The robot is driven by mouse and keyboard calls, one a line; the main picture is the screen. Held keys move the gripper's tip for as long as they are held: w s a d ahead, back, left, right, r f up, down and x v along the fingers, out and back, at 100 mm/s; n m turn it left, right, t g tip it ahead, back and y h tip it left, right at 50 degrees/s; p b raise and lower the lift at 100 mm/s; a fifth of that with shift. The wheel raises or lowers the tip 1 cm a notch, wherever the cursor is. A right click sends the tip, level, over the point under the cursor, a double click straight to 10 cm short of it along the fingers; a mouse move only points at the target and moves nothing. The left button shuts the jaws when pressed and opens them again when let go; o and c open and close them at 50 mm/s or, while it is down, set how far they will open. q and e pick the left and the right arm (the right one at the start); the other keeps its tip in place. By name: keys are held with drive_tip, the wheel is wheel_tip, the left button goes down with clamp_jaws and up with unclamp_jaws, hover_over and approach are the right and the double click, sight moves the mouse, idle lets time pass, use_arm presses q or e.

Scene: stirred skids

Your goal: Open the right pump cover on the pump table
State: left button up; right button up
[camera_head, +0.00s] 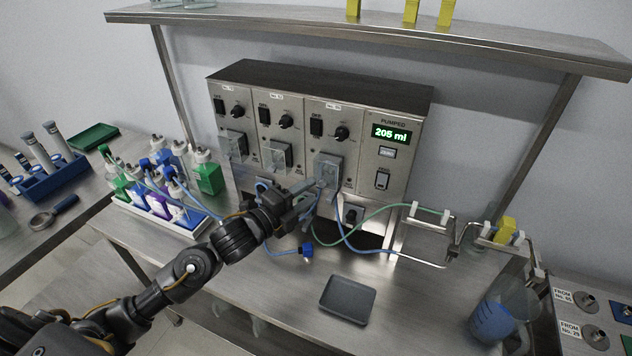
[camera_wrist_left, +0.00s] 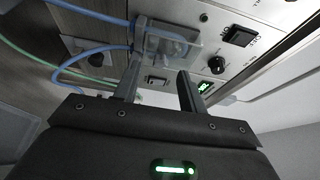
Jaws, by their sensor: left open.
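The right pump cover (camera_head: 328,170) is a small clear plate on the front of the rightmost pump, below its knob. It appears closed, lying against the pump face. It also shows in the left wrist view as a clear plate (camera_wrist_left: 178,44) with blue tubing passing by it. My left gripper (camera_head: 314,190) is at the lower left of this cover. Its two fingers (camera_wrist_left: 163,46) are apart with nothing between them. One finger overlaps the cover's edge in the wrist view; I cannot tell whether it touches. My right gripper is not in view.
Two similar covers (camera_head: 278,156) (camera_head: 233,146) sit to the left on the pump unit (camera_head: 320,90). Blue and green tubes (camera_head: 375,212) run from the right pump to a metal rack (camera_head: 428,262). A dark tray (camera_head: 348,299) lies in front. A bottle rack (camera_head: 170,220) stands left.

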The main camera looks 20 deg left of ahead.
sight(321, 185)
use_arm(q)
drive_tip(key=shift+p+x, duration=0.4)
drive_tip(key=shift+x, duration=1.3)
drive_tip(key=shift+s, duration=0.1)
clamp_jaws()
